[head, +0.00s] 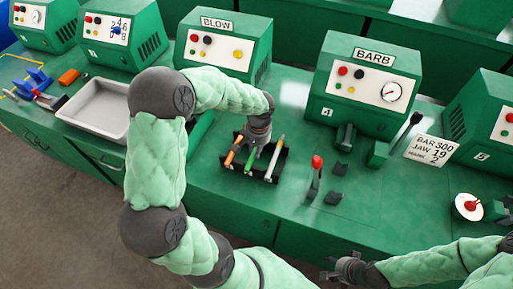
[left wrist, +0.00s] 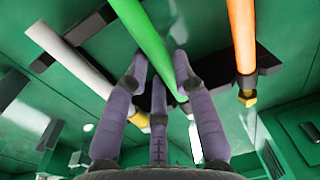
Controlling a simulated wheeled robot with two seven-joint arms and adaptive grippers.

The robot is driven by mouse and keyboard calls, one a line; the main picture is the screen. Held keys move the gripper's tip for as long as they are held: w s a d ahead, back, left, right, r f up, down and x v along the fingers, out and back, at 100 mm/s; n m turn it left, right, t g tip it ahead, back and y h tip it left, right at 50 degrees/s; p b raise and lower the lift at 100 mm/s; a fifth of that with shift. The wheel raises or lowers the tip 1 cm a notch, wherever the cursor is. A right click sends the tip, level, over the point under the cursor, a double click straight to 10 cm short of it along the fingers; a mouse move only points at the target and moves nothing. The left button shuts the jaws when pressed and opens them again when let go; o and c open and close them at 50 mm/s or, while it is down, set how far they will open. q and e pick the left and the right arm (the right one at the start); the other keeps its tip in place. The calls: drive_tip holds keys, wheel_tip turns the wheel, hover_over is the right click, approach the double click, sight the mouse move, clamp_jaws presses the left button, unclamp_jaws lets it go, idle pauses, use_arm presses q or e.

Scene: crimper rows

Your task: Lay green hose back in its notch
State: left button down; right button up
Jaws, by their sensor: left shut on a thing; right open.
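The green hose (head: 249,159) is at the black notched rack (head: 268,178), between an orange hose (head: 235,152) and a pale grey hose (head: 275,158). My left gripper (head: 257,138) is over the far end of the rack, shut on the green hose. In the left wrist view the green hose (left wrist: 144,38) runs between my left fingers (left wrist: 160,85), with the orange hose (left wrist: 242,40) to the right and the grey hose (left wrist: 68,60) to the left. Whether the green hose is seated in a notch is hidden. My right gripper (head: 345,270) is open and empty at the bench's front edge.
The BARB machine (head: 367,85) and BLOW machine (head: 223,45) stand behind the rack. A red-knobbed lever (head: 316,163) and small black blocks lie right of it. A grey tray (head: 98,108) is left, partly behind my arm.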

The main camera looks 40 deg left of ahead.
use_arm(q)
drive_tip(key=shift+f, duration=0.1)
drive_tip(key=c, duration=0.9)
unclamp_jaws()
drive_tip(key=shift+c, duration=0.2)
wheel_tip(320, 180, up, 12)
drive_tip(key=shift+d, duration=0.3)
drive_tip(key=shift+w, duration=0.1)
